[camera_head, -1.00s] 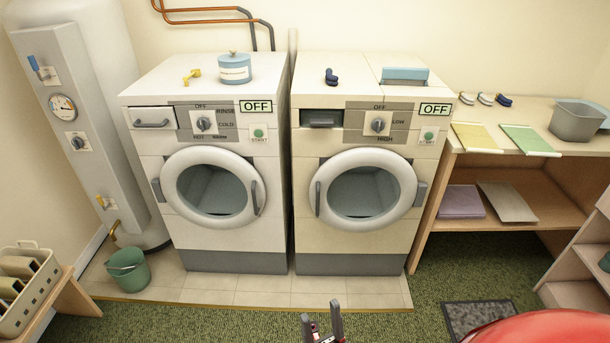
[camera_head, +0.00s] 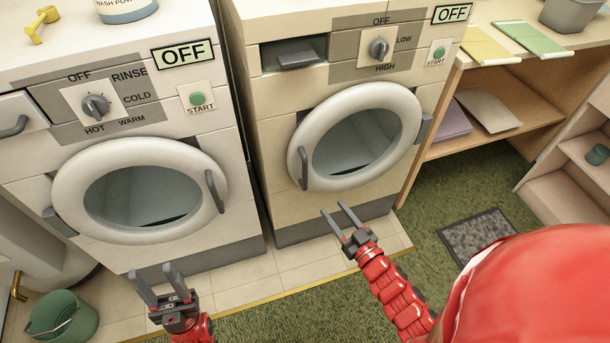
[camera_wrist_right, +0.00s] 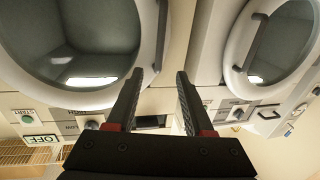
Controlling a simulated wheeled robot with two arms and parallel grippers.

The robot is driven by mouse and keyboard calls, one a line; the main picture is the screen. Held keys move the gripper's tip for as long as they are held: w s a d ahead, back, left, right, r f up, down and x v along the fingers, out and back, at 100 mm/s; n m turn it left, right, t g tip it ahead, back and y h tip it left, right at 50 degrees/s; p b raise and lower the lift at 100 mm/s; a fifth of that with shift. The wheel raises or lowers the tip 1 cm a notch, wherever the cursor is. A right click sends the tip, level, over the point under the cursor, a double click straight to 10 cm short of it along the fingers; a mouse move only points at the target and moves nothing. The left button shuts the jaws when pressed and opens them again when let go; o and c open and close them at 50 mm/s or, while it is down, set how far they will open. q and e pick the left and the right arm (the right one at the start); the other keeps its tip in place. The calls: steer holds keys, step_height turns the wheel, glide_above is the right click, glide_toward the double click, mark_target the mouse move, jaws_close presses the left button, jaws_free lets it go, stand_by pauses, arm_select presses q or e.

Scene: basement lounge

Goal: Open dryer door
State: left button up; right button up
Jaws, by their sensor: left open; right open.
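The dryer (camera_head: 278,109) is the cream machine on the right, with a LOW/HIGH dial. Its round white-rimmed door (camera_head: 372,97) is shut, with a dark vertical handle (camera_head: 304,168) on the left side of the rim. My right gripper (camera_head: 336,209) is open and empty, below and in front of the door, apart from the handle. In the right wrist view, which is upside down, the open fingers (camera_wrist_right: 160,72) point towards the machines and the dryer handle (camera_wrist_right: 161,30) shows beyond them. My left gripper (camera_head: 153,272) is open and empty, in front of the washer's lower part.
The washer (camera_head: 225,180) stands left of the dryer, its door shut. A green bucket (camera_head: 72,322) is on the floor at bottom left. A wooden shelf (camera_head: 545,45) stands right of the dryer. A dark mat (camera_head: 478,236) lies on the green carpet.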

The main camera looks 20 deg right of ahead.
mark_target(306, 173)
steer(key=x, duration=1.6)
steer(key=shift+w+a+b, duration=0.15)
steer(key=shift+w+b, duration=0.05)
steer(key=shift+b, duration=0.15)
steer(key=shift+c, duration=0.2)
jaws_close()
